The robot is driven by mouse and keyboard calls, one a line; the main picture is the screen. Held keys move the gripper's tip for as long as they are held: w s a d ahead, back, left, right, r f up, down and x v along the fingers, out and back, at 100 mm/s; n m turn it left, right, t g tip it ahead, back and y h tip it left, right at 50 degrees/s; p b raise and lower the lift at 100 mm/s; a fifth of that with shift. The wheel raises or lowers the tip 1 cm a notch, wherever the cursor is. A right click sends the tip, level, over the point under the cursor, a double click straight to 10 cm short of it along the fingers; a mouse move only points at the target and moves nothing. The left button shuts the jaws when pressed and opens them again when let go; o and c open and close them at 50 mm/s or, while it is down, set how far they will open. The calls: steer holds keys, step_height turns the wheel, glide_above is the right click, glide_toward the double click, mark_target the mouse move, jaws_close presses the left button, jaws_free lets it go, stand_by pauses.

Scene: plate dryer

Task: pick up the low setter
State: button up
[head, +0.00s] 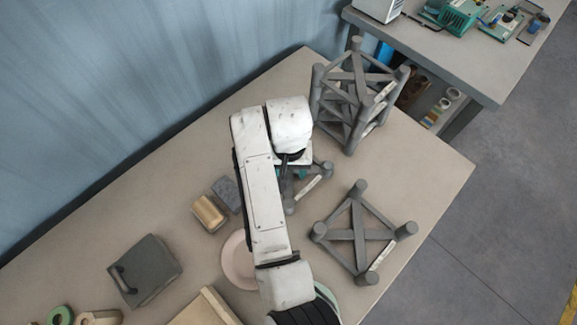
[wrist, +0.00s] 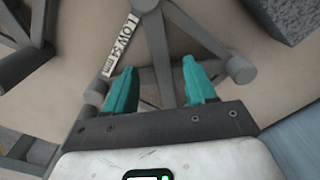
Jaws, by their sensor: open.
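The low setter is a small grey frame of bars with round posts. In the head view the low setter (head: 316,181) lies on the table, partly hidden beneath my arm. In the wrist view the low setter (wrist: 195,35) fills the top middle, and its white label (wrist: 120,47) reads "LOW 54 mm". My gripper (wrist: 160,66) has two teal fingers, open, one on each side of a grey bar of this setter. I cannot tell whether the fingers touch it. In the head view my gripper is mostly hidden by my arm.
A wider grey setter (head: 362,233) lies to the right, and a tall grey stand (head: 358,95) stands behind. A sponge (head: 209,213), a grey block (head: 227,193), a pink plate (head: 238,260) and a dark handled block (head: 145,270) are left. Bare table shows at far right.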

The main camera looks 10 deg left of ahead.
mark_target(288, 177)
step_height(288, 177, down, 4)
steer(key=shift+f+p, duration=0.15)
steer(key=shift+p, duration=0.15)
jaws_close()
stand_by(0.4)
steer(key=shift+a, duration=0.1)
stand_by(0.8)
